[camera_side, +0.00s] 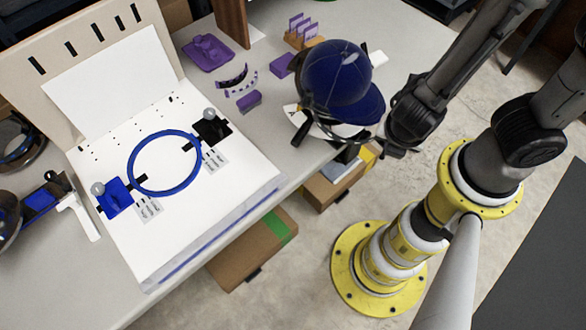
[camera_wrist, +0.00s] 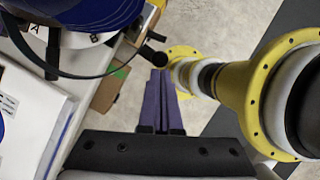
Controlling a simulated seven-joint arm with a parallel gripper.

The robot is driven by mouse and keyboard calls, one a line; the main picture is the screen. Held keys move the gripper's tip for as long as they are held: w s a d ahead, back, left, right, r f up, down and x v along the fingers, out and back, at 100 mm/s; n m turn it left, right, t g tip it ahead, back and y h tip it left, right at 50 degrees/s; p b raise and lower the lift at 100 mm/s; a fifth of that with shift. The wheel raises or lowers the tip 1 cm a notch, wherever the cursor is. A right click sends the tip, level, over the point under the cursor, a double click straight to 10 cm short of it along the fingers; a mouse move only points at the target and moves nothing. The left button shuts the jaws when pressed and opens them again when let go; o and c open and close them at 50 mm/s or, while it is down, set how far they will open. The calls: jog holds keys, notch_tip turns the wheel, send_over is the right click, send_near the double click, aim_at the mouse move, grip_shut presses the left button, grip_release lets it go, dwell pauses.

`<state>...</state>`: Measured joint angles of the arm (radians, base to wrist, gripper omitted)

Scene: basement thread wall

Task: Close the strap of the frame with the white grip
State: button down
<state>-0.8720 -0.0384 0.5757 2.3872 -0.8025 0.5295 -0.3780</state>
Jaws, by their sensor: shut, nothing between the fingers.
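A white T-shaped grip (camera_side: 80,208) lies at the left of the table in the side view, beside a dark piece with a blue pad (camera_side: 41,201). Its strap cannot be made out; the left picture edge cuts off part of this group. A blue ring (camera_side: 131,165) lies flat on the white board, between a blue block (camera_side: 115,198) and a black block (camera_side: 212,128). My gripper (camera_side: 392,151) is at the table's right edge, beside the cap and far from the white grip. In the wrist view its purple fingers (camera_wrist: 160,76) are together and empty.
A dark blue cap (camera_side: 338,82) with a dark curved band sits close to my gripper; it also shows in the wrist view (camera_wrist: 88,12). Cardboard boxes (camera_side: 245,252) stand below the table edge.

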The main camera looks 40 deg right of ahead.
jog(key=w+d+r+n+t, duration=0.1)
jog(key=w+d+n, duration=0.3)
jog(key=w+d, duration=0.2)
jog(key=w+d+r+n+t+y, duration=0.1)
jog(key=w+d+n, duration=0.3)
jog(key=d, duration=0.6)
jog(key=shift+w+d+n+t, duration=0.35)
jog(key=shift+w+t, duration=0.15)
jog(key=shift+w, duration=0.5)
jog(key=shift+r, duration=0.1)
jog(key=shift+w, duration=0.15)
